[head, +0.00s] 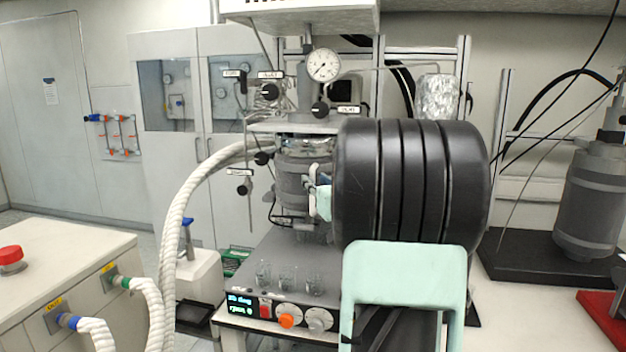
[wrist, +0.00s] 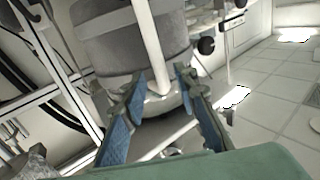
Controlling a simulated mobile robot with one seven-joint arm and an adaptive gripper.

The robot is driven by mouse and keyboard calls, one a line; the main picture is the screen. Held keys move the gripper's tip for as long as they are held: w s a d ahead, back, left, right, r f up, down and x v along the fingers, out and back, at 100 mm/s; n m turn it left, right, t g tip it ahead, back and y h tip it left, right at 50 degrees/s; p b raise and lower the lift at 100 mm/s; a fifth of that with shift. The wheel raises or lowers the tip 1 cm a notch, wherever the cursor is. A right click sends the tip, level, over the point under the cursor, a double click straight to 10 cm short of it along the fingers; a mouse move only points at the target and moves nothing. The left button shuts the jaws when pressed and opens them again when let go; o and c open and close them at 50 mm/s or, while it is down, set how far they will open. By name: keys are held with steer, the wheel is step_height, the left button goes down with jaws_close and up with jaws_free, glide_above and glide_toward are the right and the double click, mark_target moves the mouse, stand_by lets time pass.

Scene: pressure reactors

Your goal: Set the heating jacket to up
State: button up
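The heating jacket (head: 292,188) is a dark grey band around the vessel of the middle reactor, below its metal lid. In the wrist view the grey jacket (wrist: 115,45) fills the upper middle, with the shiny metal end of the vessel (wrist: 165,103) showing beyond its edge. My gripper (head: 320,200) is at the right side of the jacket in the head view, largely hidden behind my black arm. In the wrist view my gripper (wrist: 160,72) is open, its blue-padded fingers apart. A pale rod (wrist: 143,35) runs between them in front of the jacket. Contact cannot be told.
A pressure gauge (head: 322,65) and black valve knobs sit above the vessel. Glass beakers (head: 287,278) stand on the base, above the control panel (head: 282,313). A thick white hose (head: 178,220) curves at the left. Another reactor (head: 593,200) stands at the right.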

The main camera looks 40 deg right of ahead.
steer(key=v, duration=0.9)
steer(key=shift+r, duration=0.2)
